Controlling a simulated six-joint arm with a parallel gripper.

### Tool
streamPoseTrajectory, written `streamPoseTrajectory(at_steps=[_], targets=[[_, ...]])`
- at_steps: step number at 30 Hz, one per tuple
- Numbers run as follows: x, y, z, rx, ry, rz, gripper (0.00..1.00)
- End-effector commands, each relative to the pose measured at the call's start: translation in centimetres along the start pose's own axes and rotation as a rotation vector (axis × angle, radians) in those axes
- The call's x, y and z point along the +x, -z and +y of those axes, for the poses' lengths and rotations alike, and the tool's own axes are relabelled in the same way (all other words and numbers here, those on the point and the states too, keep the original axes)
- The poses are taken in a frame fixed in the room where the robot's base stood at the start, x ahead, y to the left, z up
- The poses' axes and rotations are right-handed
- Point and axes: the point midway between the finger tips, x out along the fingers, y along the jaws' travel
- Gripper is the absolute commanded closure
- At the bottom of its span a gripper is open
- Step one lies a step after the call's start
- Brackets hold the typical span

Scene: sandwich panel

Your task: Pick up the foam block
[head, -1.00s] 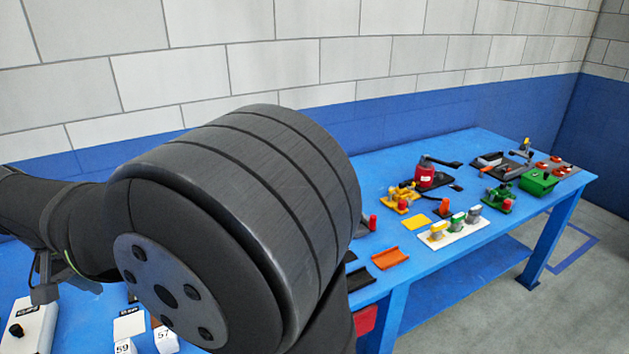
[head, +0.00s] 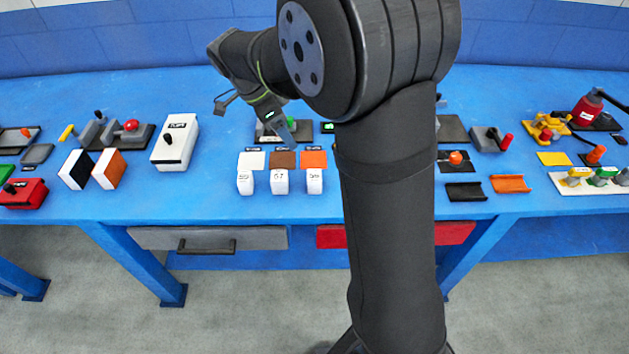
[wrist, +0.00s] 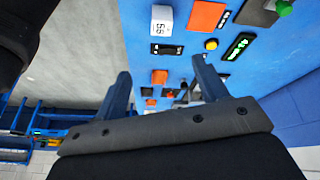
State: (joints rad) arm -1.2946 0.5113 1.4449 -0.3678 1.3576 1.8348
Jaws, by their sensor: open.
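No object is clearly marked as the foam block. Candidates are three white numbered blocks on the blue bench: the left (head: 245,182), middle (head: 280,182) and right (head: 314,182), each in front of a coloured patch. A white numbered block (wrist: 162,20) also shows at the top of the wrist view, beside an orange patch (wrist: 208,14). My gripper (wrist: 160,82) is open, its two blue-grey fingers apart with nothing held.
Black-and-white (head: 76,169) and orange-and-white (head: 109,169) blocks stand left of a white switch box (head: 175,143). Lever and knob fixtures line both sides of the bench (head: 215,205). A grey drawer (head: 209,238) and red drawer (head: 400,235) are below its front edge.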

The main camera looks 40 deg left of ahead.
Motion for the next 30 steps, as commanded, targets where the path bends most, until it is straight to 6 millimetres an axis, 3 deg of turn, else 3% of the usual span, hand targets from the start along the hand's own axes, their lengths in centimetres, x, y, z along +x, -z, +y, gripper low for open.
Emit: streamPoseTrajectory(at_steps=[3, 9, 14, 24, 30], targets=[[2.0, 0.3, -0.4, 0.181, -0.025, -0.004, 0.34], [3.6, 0.6, -0.7, 0.336, -0.044, -0.003, 0.34], [5.5, 0.6, -0.6, 0.350, -0.048, -0.002, 0.34], [12.9, 0.5, -0.3, 0.347, -0.048, -0.002, 0.34], [15.4, 0.4, -0.2, 0.347, -0.045, -0.003, 0.34]])
